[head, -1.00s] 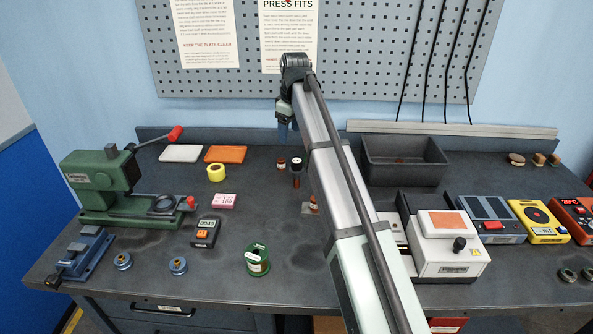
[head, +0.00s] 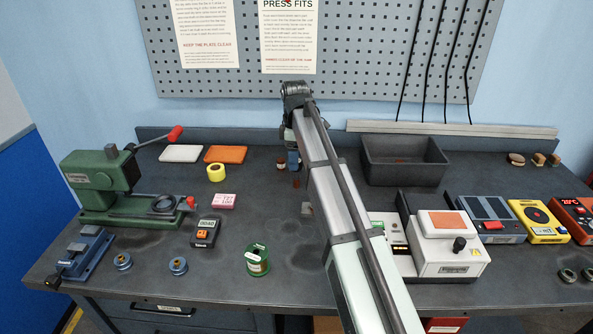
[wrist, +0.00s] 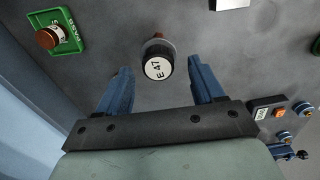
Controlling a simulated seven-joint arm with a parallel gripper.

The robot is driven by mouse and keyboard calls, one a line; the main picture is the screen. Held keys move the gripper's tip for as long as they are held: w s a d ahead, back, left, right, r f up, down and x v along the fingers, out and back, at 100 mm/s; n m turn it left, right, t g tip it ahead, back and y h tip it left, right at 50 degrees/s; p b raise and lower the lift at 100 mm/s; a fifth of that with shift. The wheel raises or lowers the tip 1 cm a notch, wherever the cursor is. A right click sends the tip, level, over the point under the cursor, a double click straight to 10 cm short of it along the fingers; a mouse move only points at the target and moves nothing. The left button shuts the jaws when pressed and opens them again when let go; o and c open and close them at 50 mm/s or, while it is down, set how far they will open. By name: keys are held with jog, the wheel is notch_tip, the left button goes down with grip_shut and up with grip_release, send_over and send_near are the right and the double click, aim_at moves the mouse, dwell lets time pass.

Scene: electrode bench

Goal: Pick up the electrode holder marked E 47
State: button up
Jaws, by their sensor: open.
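The electrode holder marked E 47 (wrist: 157,68) stands on the bench in the wrist view, with a white round label on its dark cap and a brown body beneath. My gripper (wrist: 159,76) is open, its two blue fingers pointing toward the holder, one to each side. The holder looks apart from both fingers. In the head view my gripper (head: 293,158) is over the holder and hides most of it; a brown lower part (head: 296,183) shows below.
A green tray marked PASS (wrist: 70,22) carries another brown holder (wrist: 48,38) close by at the upper left of the wrist view. A small pale plate (head: 307,209) lies nearer the front. A dark grey bin (head: 404,174) and white machine (head: 447,255) stand to the right.

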aim_at(297, 174)
jog(key=shift+d+f, duration=0.15)
jog(key=shift+f, duration=1.45)
jog(key=shift+d+f, duration=0.1)
jog(key=shift+f, duration=1.5)
jog(key=c, duration=1.1)
